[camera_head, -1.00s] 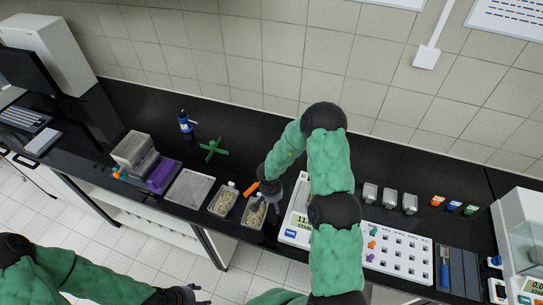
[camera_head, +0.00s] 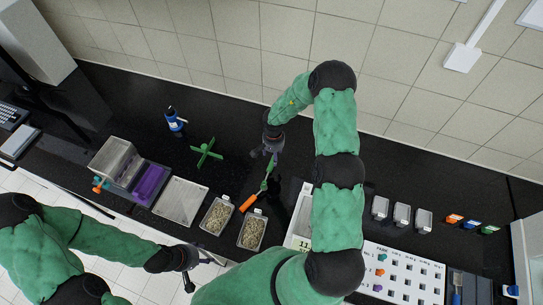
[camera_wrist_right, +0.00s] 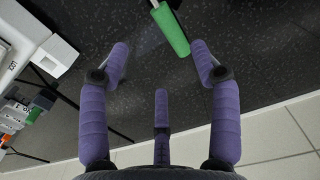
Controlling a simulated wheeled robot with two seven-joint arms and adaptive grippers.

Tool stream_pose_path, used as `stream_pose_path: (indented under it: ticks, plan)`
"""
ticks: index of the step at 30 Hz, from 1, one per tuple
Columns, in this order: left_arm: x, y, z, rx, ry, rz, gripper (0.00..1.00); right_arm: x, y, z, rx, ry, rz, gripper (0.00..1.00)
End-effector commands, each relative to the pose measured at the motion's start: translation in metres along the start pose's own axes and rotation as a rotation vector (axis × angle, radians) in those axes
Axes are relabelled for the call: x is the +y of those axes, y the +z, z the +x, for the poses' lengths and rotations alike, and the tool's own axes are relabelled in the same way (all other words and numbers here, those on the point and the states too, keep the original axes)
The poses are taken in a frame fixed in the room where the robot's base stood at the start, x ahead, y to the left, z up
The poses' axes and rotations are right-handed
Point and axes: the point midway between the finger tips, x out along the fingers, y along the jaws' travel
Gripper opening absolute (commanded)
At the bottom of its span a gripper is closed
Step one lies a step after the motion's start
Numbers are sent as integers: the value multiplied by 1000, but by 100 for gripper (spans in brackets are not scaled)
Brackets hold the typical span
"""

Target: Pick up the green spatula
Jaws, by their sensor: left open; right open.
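The green spatula (camera_head: 264,184) lies on the black bench, just beyond an orange handle (camera_head: 249,203). In the right wrist view its green handle (camera_wrist_right: 170,28) shows at the top, slanting, with a pale part at the frame's edge. My right gripper (camera_head: 269,152) is open and empty, above the bench on the wall side of the spatula. In the wrist view the green handle's near end shows between the fingertips, closer to the right one, and apart from them. My left gripper (camera_head: 203,268) is open and empty, in front of the bench edge.
Two trays of grain (camera_head: 217,216) (camera_head: 252,232) stand near the front edge. A balance (camera_head: 302,220) is partly hidden behind my right arm. A green cross-shaped stand (camera_head: 206,152) and blue bottle (camera_head: 174,121) stand farther left. The bench toward the wall is mostly clear.

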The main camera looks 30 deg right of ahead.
Motion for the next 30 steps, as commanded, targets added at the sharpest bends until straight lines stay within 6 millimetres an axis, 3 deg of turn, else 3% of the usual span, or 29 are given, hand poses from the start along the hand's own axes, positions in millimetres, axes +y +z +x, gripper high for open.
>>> stream_pose_path:
  ticks: [9, 17, 30]
  plan:
    - [-1, 1, 1, -2, 0, -1, 57, 0, 0, 44, -2, 2, 0, 63]
    - [0, 1, 0, -1, 0, -1, 57, -1, 0, 58, -2, 1, 0, 63]
    - [2, 1, -6, -1, 0, -1, 57, -8, -4, 101, -1, 1, 0, 63]
